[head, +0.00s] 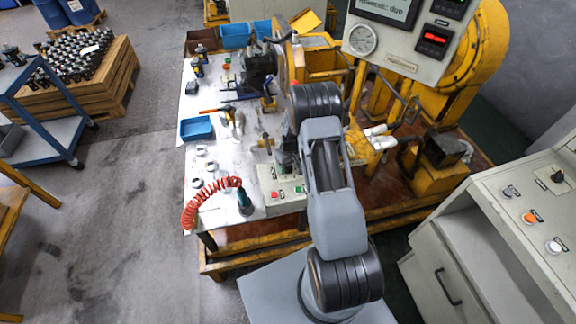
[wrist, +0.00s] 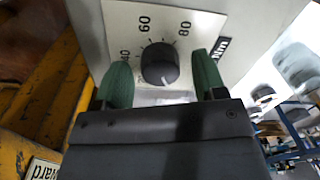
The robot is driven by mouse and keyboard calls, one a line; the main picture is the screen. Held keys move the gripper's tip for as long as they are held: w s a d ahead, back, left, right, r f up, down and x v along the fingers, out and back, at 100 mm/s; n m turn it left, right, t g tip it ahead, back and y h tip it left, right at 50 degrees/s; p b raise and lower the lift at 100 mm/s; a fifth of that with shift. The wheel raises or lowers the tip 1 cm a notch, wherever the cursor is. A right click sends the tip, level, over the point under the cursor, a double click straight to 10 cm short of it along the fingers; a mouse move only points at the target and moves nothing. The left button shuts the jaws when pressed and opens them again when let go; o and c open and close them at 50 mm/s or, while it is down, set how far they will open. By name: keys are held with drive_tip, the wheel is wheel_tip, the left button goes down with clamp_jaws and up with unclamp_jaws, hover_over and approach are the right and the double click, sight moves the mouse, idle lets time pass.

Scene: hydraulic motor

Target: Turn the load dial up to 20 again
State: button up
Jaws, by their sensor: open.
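The load dial (wrist: 159,64) is a round black knob on a cream panel (wrist: 120,18) in the wrist view. The numbers 40, 60 and 80 show around its upper side; the lower part of its scale is hidden behind my gripper. A small pale mark shows low on the knob, but its exact reading is unclear. My gripper (wrist: 162,78) is open, with one green finger on the left of the knob and one on the right. Gaps show between the fingers and the knob, and nothing is held. I cannot clearly make out the dial in the head view.
A small box with red and green buttons (head: 284,195) stands on the white bench top (head: 222,165). A coiled red hose (head: 205,193) and blue trays (head: 196,128) are on the bench. A yellow machine with a gauge panel (head: 395,60) stands behind. A grey cabinet (head: 500,250) is at right.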

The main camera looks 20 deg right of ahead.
drive_tip(key=shift+a, duration=0.1)
drive_tip(key=c, duration=0.9)
drive_tip(key=shift+f+b, duration=0.1)
drive_tip(key=shift+b, duration=0.25)
drive_tip(key=shift+f+m+b, duration=0.1)
drive_tip(key=shift+m+b, duration=0.5)
drive_tip(key=shift+m, duration=0.2)
drive_tip(key=m+b, duration=0.2)
drive_tip(key=m, duration=0.1)
drive_tip(key=shift+m, duration=0.3)
drive_tip(key=m+b, duration=0.3)
drive_tip(key=m, duration=0.3)
drive_tip(key=shift+r+m, duration=0.2)
drive_tip(key=shift+m, duration=0.2)
